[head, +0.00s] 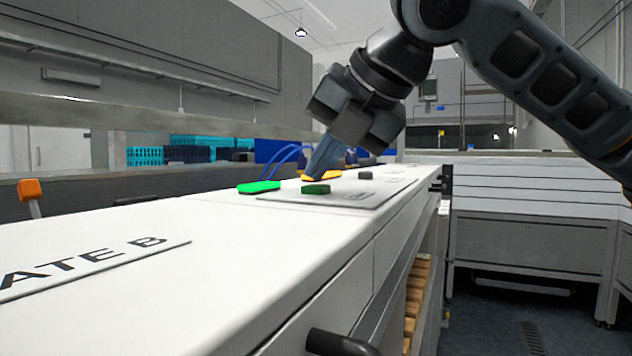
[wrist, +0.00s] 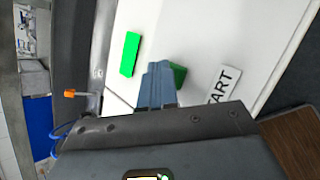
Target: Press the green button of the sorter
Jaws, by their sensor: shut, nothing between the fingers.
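The sorter's dark green button (head: 316,189) sits on a grey plate (head: 350,193) on the white top. In the wrist view the dark green button (wrist: 179,77) is partly hidden behind my fingers, beside a label (wrist: 222,88) of which "ART" is readable. My gripper (head: 314,174) is shut and empty, pointing down just above or behind the button. In the wrist view its blue-grey fingertips (wrist: 157,68) overlap the button's left side. I cannot tell whether they touch it.
A bright green flat block (head: 258,187) lies left of the plate; it also shows in the wrist view (wrist: 130,54). An orange piece (head: 322,175) and a dark grey piece (head: 365,175) are near the gripper. An orange-topped lever (head: 31,191) stands at far left.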

